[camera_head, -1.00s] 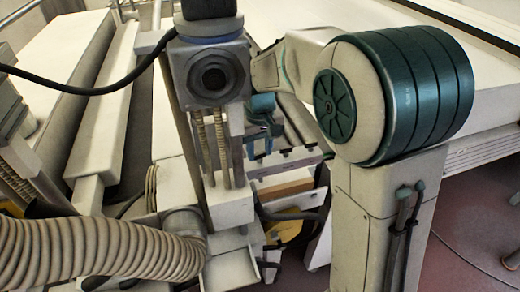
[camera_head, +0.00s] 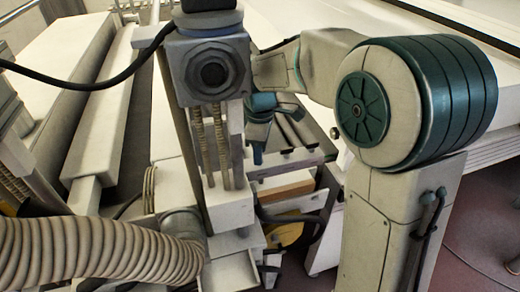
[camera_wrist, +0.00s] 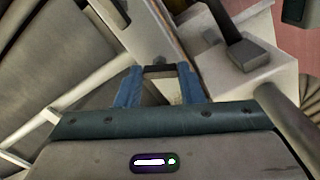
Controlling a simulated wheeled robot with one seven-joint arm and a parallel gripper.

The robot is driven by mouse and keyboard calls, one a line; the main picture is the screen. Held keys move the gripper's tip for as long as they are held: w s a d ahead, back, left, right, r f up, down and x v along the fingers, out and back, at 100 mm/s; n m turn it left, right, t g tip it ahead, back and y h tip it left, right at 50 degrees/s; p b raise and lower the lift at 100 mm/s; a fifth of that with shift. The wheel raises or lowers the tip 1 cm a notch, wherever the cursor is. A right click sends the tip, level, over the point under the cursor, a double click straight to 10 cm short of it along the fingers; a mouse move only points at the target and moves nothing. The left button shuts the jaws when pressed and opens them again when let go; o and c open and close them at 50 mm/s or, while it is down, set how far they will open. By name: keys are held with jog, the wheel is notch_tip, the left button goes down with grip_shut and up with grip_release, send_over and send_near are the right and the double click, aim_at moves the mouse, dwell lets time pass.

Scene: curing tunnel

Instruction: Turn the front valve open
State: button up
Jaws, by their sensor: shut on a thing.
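In the wrist view, the two blue fingers of my gripper (camera_wrist: 160,72) stand on either side of a small dark bar, which looks like the handle of the front valve (camera_wrist: 160,68). The fingers are closed on it. The rest of the valve body is hard to make out. In the head view, my gripper (camera_head: 258,152) shows as blue-teal parts just right of the grey column, pointing down. The column hides part of it, and the valve handle cannot be made out there.
A grey block with a dark round port (camera_head: 211,72) tops the column close to my gripper. A ribbed hose (camera_head: 90,250) crosses the lower left. In the wrist view, a black bar on a pale block (camera_wrist: 247,53) stands to the right. Red floor lies at the right.

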jog(key=n, duration=0.5)
jog(key=shift+r, duration=0.1)
jog(key=shift+n, duration=0.4)
jog(key=o, duration=1)
notch_tip(320, 180, up, 14)
jog(key=shift+f+b, duration=0.1)
jog(key=shift+b, duration=0.25)
jog(key=s+d+f+m+t, duration=0.1)
jog(key=s+d+f+m, duration=0.3)
jog(key=s+m, duration=0.2)
jog(key=s+d+f+m+t, duration=0.1)
jog(key=s+d+f+m, duration=0.2)
jog(key=s+d+m, duration=0.2)
jog(key=s+d+f+m+t, duration=0.1)
jog(key=s+d+f+m, duration=0.3)
jog(key=s+m, duration=0.4)
jog(key=shift+d+f+m+t, duration=0.3)
jog(key=shift+d+m, duration=0.3)
jog(key=shift+m, duration=0.6)
